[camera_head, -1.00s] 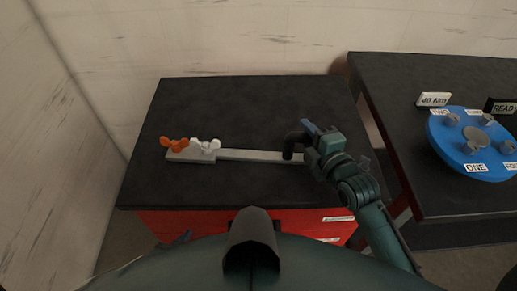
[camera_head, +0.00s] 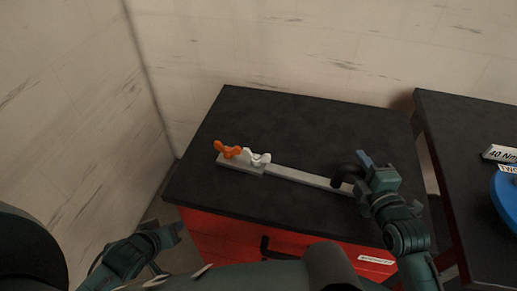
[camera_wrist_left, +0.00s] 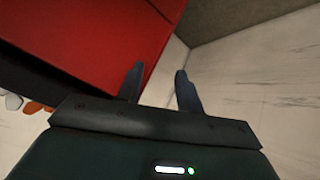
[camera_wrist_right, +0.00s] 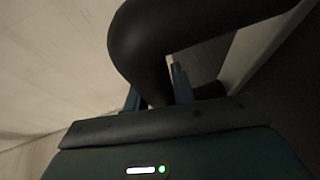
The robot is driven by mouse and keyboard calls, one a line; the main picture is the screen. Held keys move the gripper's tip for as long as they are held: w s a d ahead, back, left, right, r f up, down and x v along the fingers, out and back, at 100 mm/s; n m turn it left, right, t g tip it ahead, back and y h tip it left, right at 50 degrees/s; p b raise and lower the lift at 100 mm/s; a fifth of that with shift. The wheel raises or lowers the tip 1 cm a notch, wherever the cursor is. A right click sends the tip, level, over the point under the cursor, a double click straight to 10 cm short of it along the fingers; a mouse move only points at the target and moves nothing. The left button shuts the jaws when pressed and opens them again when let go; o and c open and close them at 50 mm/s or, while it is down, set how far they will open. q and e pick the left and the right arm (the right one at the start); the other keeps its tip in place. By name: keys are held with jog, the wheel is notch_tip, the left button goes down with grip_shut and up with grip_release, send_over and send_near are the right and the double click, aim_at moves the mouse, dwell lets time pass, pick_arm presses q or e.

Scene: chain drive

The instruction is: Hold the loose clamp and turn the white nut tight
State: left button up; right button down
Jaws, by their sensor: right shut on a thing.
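A long pale grey bar (camera_head: 300,178) lies on the dark cabinet top, with a thicker block at its left end. An orange wing nut (camera_head: 228,150) and a white wing nut (camera_head: 257,159) sit side by side on that block. A black curved handle (camera_head: 343,173) rises at the bar's right end; it looms large in the right wrist view (camera_wrist_right: 140,45). My right gripper (camera_head: 362,177) is shut on this handle. My left gripper (camera_head: 176,232) is low beside the cabinet's front left; its fingers are apart and empty in the left wrist view (camera_wrist_left: 160,88). Which part is the loose clamp, I cannot tell.
The red cabinet (camera_head: 215,228) has a dark top (camera_head: 290,120) with free room behind the bar. Walls stand behind and at left. A second dark table (camera_head: 455,140) at right bears a blue disc (camera_head: 508,200) and a "40 Nm" sign (camera_head: 500,154).

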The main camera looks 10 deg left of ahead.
pick_arm(q)
jog(key=w+a+r+n+y, duration=0.25)
jog(key=a+n, duration=0.25)
jog(key=a, duration=0.3)
jog(key=w+d+r+m+t+h, duration=0.55)
jog(key=w+d+r+t, duration=0.4)
jog(key=w+r, duration=0.65)
jog(key=w+d+r+m+g+h, duration=0.1)
jog(key=d+r+m+g+h, duration=0.1)
jog(key=d+r+m+h, duration=0.65)
jog(key=w+d+r+m+g+h, duration=0.1)
jog(key=w+d+r+m+h, duration=0.25)
jog(key=d, duration=0.85)
jog(key=s+d+m+g+h, duration=0.3)
jog(key=s+d+m+g, duration=0.5)
jog(key=d+m+g, duration=0.45)
jog(key=m+g+y, duration=0.2)
jog(key=m+y, duration=0.3)
jog(key=y, duration=1.2)
send_near(257, 156)
notch_tip(257, 156, down, 7)
jog(key=shift+w+f, duration=0.15)
jog(key=shift+f, duration=0.1)
